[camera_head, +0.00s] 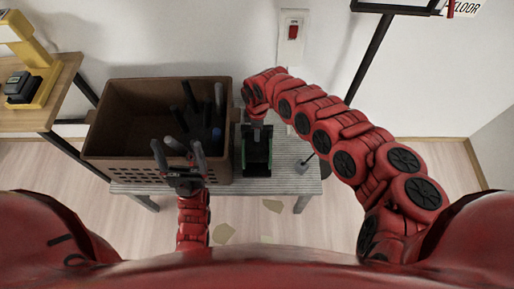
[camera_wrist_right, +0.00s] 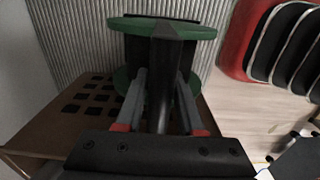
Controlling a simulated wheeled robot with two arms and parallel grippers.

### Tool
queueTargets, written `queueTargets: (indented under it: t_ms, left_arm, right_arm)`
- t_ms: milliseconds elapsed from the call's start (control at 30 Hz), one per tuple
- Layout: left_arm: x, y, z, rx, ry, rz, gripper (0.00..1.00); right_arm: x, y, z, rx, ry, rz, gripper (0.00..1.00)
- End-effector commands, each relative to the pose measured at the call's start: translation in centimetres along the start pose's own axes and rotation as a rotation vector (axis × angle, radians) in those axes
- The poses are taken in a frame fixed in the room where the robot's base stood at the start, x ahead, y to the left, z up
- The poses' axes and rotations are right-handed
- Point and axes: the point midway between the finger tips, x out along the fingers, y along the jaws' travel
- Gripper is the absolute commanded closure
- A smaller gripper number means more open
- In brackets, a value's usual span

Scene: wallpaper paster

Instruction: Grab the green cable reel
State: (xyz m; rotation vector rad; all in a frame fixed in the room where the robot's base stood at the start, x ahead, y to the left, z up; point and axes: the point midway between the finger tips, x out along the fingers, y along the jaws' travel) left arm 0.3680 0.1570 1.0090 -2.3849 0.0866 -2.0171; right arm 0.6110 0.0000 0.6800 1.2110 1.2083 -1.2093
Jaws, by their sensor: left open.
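The green cable reel (camera_head: 257,158) stands on the grey slatted bench, just right of the brown crate. In the right wrist view the reel (camera_wrist_right: 165,27) shows two green flanges and a dark middle. My right gripper (camera_head: 258,124) is over the reel from above. In the wrist view its two grey fingers (camera_wrist_right: 160,85) are apart and point at the reel's middle, with a dark bar between them. Whether the fingertips touch the reel I cannot tell. My left gripper (camera_head: 180,152) is open and empty, its fingers pointing up at the crate's front.
The brown crate (camera_head: 110,152) holds several dark upright tools and stands close beside the reel. The grey bench (camera_head: 290,160) has free room right of the reel. A wooden table (camera_head: 62,85) with a yellow device is at the left. A wall switch (camera_head: 293,32) is behind.

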Motion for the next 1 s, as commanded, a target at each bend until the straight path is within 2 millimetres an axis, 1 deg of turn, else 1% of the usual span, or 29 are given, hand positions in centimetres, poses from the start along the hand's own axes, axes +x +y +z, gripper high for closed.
queueTargets:
  t_ms: [33,167,200,1000]
  left_arm:
    - [0.0,0.0,0.0,0.0,0.0,0.0,0.11]
    - [-0.01,0.0,0.01,0.0,0.0,0.0,0.11]
    - [0.0,0.0,0.0,0.0,0.0,0.0,0.11]
    - [0.0,0.0,0.0,0.0,0.0,0.0,0.11]
  right_arm:
    - [0.0,0.0,0.0,0.0,0.0,0.0,0.74]
    - [0.0,0.0,0.01,0.0,0.0,0.0,0.97]
    - [-0.01,0.0,0.01,0.0,0.0,0.0,1.0]
    - [-0.03,0.02,0.02,0.001,0.0,0.0,1.0]
